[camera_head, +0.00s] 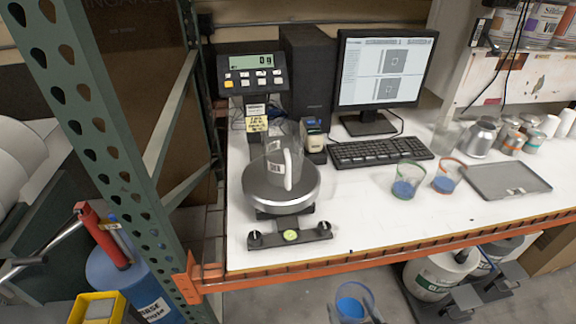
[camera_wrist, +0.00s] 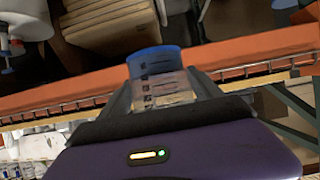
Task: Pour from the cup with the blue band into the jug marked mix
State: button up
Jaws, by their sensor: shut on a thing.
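The clear cup with the blue band (camera_wrist: 158,56) is between the two fingers of my gripper (camera_wrist: 162,88) in the wrist view. My gripper is shut on it. In the head view this cup (camera_head: 352,298) is low in front of the bench edge, with blue liquid in it and a slight tilt. The clear jug (camera_head: 292,172) stands upright on the round scale plate, its handle towards the camera. A small white label is on the jug, too small to read surely. The cup is apart from the jug, nearer and lower.
The scale (camera_head: 270,190) has a display reading about 0 g. Cups with a green band (camera_head: 408,178) and an orange band (camera_head: 447,176) stand right of it, near a grey tray (camera_head: 505,181). A keyboard (camera_head: 380,151) lies behind. The orange bench edge (camera_head: 400,254) lies between cup and jug.

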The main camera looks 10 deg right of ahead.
jog(key=shift+r+p, duration=0.4)
jog(key=shift+r, duration=0.5)
jog(key=shift+d+f+b, duration=0.15)
jog(key=shift+f+b, duration=0.15)
jog(key=shift+f, duration=0.05)
